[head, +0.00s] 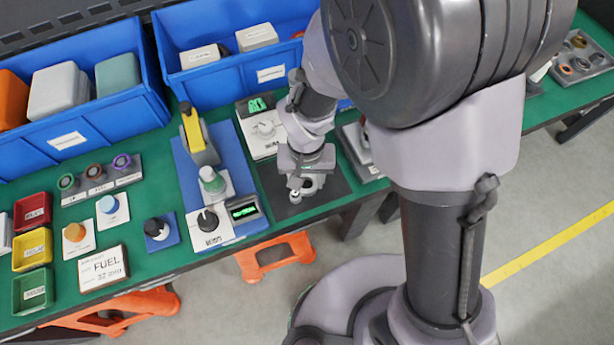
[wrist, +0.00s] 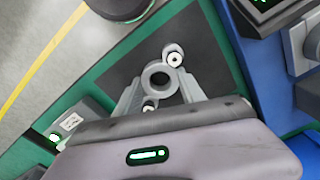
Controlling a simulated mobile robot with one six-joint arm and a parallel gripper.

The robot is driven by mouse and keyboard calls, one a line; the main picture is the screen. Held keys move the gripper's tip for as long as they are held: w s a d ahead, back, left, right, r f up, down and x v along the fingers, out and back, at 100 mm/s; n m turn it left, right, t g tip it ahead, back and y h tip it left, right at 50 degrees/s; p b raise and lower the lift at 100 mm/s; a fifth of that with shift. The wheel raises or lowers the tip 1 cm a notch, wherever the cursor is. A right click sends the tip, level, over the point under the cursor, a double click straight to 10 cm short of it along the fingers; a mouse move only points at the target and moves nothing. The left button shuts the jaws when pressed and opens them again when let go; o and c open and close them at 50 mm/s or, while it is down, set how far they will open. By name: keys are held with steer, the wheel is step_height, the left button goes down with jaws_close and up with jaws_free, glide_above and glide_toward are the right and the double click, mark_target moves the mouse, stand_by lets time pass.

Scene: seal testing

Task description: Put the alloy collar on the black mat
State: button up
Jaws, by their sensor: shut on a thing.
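The alloy collar (wrist: 147,75) is a grey ring with a dark round hole, seen in the wrist view between my gripper's (wrist: 160,88) two fingers. My gripper is shut on it. Small round pale pieces with dark centres show at its far and near sides; I cannot tell whether they belong to it. The black mat (wrist: 212,58) lies below. In the head view my gripper (head: 303,183) points down over the black mat (head: 272,182), and the collar (head: 312,184) shows partly behind the fingers. I cannot tell whether the collar touches the mat.
A blue test stand (head: 184,165) with a yellow-handled device is left of the mat. A white dial unit (head: 262,133) stands behind it. A grey tray (head: 358,140) is to the right, partly behind my arm. Blue bins (head: 215,80) line the back. The bench's front edge is close.

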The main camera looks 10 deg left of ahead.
steer(key=shift+s, duration=0.1)
steer(key=shift+f, duration=0.2)
steer(key=o, duration=1.3)
steer(key=shift+o, duration=0.2)
steer(key=w+d+r+m+t+p, duration=0.1)
steer(key=d+r+p, duration=0.15)
steer(key=r, duration=0.75)
steer(key=d+r+m+p, duration=0.1)
steer(key=d+r+p, duration=0.15)
steer(key=r, duration=0.65)
steer(key=s+d+r+m+t+y, duration=0.2)
steer(key=s+d+r+m+t, duration=0.2)
steer(key=s+d+r, duration=0.3)
steer(key=d+r, duration=0.4)
steer(key=r, duration=0.1)
steer(key=shift+s+r+t, duration=0.2)
steer(key=shift+r+t, duration=0.05)
steer(key=shift+t, duration=0.15)
